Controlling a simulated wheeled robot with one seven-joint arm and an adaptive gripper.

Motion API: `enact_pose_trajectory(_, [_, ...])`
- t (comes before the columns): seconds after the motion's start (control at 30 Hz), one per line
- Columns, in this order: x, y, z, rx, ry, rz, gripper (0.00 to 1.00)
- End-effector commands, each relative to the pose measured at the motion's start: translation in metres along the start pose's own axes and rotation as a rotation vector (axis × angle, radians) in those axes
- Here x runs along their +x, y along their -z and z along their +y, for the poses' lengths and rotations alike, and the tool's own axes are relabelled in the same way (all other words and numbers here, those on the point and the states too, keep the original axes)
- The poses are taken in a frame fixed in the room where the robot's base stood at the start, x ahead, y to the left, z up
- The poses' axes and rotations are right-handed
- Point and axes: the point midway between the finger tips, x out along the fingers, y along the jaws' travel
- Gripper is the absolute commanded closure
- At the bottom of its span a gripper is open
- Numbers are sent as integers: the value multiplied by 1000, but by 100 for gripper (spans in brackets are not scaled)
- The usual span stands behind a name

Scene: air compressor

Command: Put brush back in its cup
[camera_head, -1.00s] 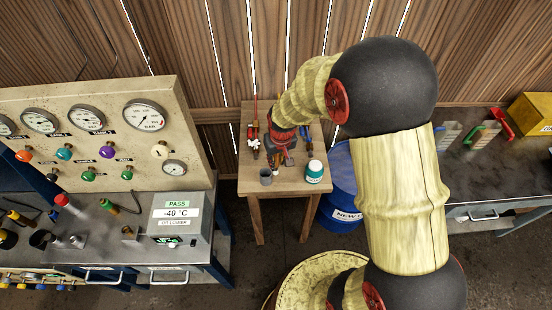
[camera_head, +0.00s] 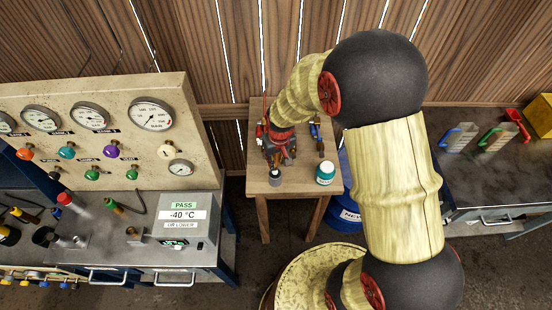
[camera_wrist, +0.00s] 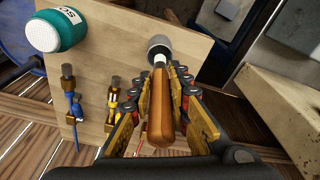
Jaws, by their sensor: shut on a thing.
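My gripper (camera_wrist: 162,75) is shut on the brush (camera_wrist: 163,110), whose brown wooden handle runs between the fingers toward the wrist camera. The brush's pale lower part is at the mouth of the small grey cup (camera_wrist: 160,42). I cannot tell how far the brush is inside, as the handle and fingers hide most of the cup's opening. In the head view my gripper (camera_head: 279,155) is just above and behind the cup (camera_head: 275,179), which stands near the front edge of the small wooden table (camera_head: 301,190).
A teal jar with a white lid (camera_head: 325,173) stands right of the cup. Several small tools, one with a blue handle (camera_wrist: 75,105), lie on the table. A blue barrel (camera_head: 350,215) stands right of the table. The gauge bench (camera_head: 120,235) is at the left.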

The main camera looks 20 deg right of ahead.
Motion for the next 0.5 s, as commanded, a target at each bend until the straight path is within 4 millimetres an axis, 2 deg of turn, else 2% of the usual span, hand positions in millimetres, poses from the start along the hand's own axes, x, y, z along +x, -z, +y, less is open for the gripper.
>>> enact_pose_trajectory(0.03, [8, -1, 0, 0, 0, -1, 100])
enact_pose_trajectory(0.5, [49, -7, 0, 0, 0, 0, 100])
